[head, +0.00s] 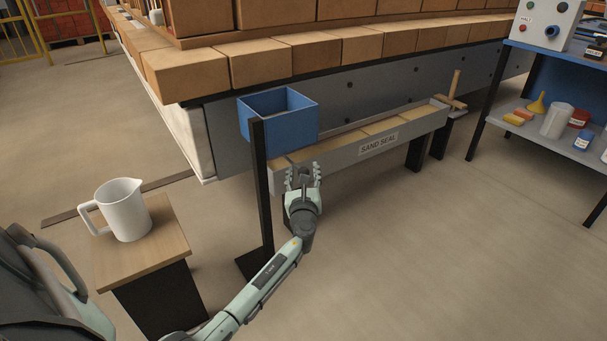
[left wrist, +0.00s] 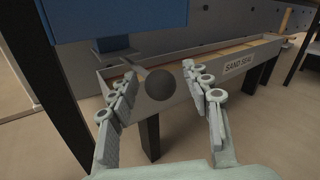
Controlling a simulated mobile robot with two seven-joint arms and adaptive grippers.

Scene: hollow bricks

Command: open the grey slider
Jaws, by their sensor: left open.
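A dark round knob (left wrist: 160,86) on a thin rod shows in the left wrist view. The rod runs up and left toward a grey plate (left wrist: 118,56) under the blue hopper (left wrist: 120,14); I take this plate to be the grey slider, but its outline is unclear. My left gripper (head: 303,174) is open in front of the trough, just below the hopper. In the left wrist view its fingers (left wrist: 159,74) stand on either side of the knob, with visible gaps. I cannot tell the depth between them. In the head view the slider is not clearly visible. My right gripper is not in view.
The trough labelled SAND SEAL (head: 378,143) runs right from the hopper. A black post (head: 262,190) stands left of the gripper. A white jug (head: 124,210) stands on a small wooden-topped stand (head: 160,255). The floor right of my left arm is clear.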

